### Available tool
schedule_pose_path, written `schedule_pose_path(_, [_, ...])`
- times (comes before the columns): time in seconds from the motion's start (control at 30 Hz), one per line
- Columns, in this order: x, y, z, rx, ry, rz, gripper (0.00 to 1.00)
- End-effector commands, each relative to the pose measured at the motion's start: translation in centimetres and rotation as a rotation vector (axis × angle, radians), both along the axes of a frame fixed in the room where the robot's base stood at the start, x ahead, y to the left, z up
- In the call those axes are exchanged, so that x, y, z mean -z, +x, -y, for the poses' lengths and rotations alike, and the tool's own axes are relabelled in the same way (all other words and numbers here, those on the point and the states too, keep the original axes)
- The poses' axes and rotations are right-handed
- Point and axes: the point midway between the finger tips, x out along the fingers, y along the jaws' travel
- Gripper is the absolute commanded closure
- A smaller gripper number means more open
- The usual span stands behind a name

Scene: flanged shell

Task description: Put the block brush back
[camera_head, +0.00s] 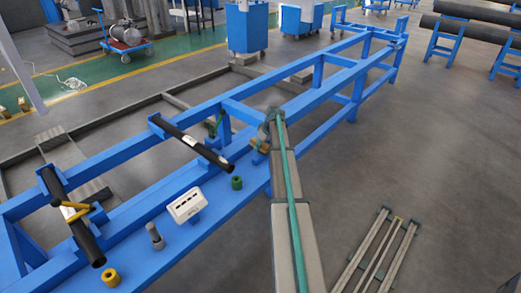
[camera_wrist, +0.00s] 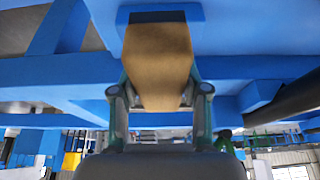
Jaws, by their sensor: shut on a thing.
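The block brush (camera_wrist: 158,60) is a tan-brown block in the middle of the wrist view, between the two fingers of my gripper (camera_wrist: 158,92). My gripper is shut on it. In the head view my gripper (camera_head: 264,138) is at the blue frame's near side, and a small brown part of the brush (camera_head: 260,147) shows beside it. The far end of the brush meets a blue surface in the wrist view; I cannot tell whether they touch. My arm hides part of the frame there.
The long blue frame (camera_head: 130,205) carries two dark pipes (camera_head: 190,143) (camera_head: 85,238). On its shelf are a green cylinder (camera_head: 237,183), a white box with dark slots (camera_head: 187,205), a grey cylinder (camera_head: 155,236) and a yellow ring (camera_head: 109,277). Floor at right is mostly clear, with a low rack (camera_head: 378,250).

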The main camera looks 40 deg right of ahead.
Motion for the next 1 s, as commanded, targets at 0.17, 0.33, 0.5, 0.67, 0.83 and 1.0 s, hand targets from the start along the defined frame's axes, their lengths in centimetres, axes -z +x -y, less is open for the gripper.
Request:
schedule_pose_path(0.17, [2.2, -0.1, -0.1, 0.0, 0.002, -0.001, 0.93])
schedule_pose_path(0.33, [2.4, -0.1, -0.1, 0.0, 0.001, -0.001, 0.93])
schedule_pose_path(0.5, [2.6, -0.1, -0.1, -0.001, 0.002, -0.001, 0.93])
schedule_pose_path(0.67, [2.8, -0.1, -0.1, -0.001, 0.002, -0.001, 0.42])
schedule_pose_path(0.83, [2.8, -0.1, -0.1, -0.001, 0.002, -0.001, 0.3])
schedule_pose_path(1.0, [2.7, -0.1, -0.1, -0.001, 0.002, -0.001, 0.3])
